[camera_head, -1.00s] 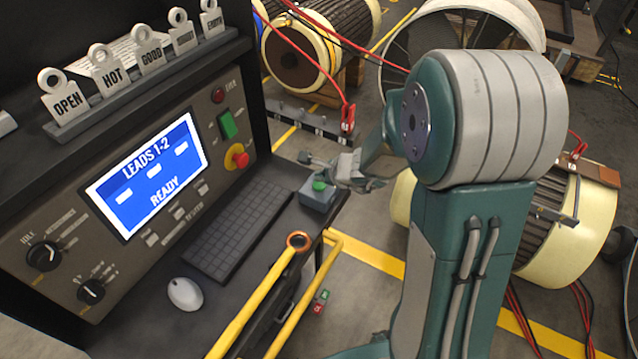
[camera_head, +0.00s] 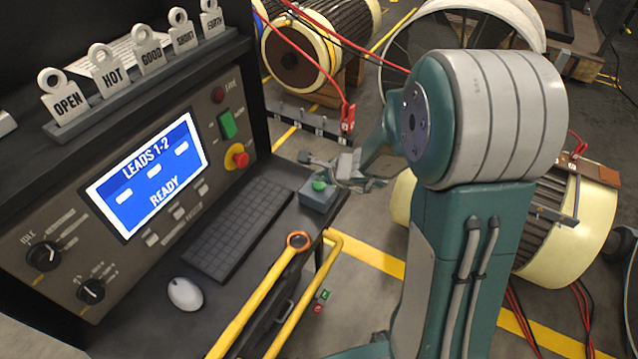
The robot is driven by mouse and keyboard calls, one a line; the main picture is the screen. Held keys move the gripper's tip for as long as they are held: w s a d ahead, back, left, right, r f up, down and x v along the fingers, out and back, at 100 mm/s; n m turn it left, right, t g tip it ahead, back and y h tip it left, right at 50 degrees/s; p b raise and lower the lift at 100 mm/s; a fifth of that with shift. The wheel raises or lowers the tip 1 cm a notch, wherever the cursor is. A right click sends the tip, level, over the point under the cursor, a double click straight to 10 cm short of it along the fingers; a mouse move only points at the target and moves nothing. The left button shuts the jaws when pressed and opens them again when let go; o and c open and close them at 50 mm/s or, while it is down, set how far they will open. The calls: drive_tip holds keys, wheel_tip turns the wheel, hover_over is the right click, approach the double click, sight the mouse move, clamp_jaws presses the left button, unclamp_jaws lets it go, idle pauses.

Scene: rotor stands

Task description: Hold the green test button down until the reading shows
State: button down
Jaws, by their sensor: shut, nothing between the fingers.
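The green test button (camera_head: 319,185) sits on top of a small grey-blue box (camera_head: 317,199) at the right end of the console desk. My gripper (camera_head: 308,159) is shut and empty. In the picture it lies just above and behind the button; I cannot tell whether any part of it touches the button. The screen (camera_head: 150,172) on the console reads "LEADS 1-2", three dashes and "READY".
A keyboard (camera_head: 238,230) and a white mouse (camera_head: 185,294) lie on the desk. A red emergency knob (camera_head: 239,158) and a green switch (camera_head: 227,125) are on the panel. A yellow rod with a copper ring (camera_head: 298,240) leans at the desk's front. Red leads hang behind my gripper.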

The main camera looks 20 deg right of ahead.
sight(321, 185)
drive_tip(key=shift+f, duration=0.35)
drive_tip(key=shift+f, duration=0.4)
idle(0.6)
idle(2.5)
drive_tip(key=shift+r, duration=0.85)
drive_tip(key=shift+r, duration=0.1)
drive_tip(key=shift+r, duration=2.4)
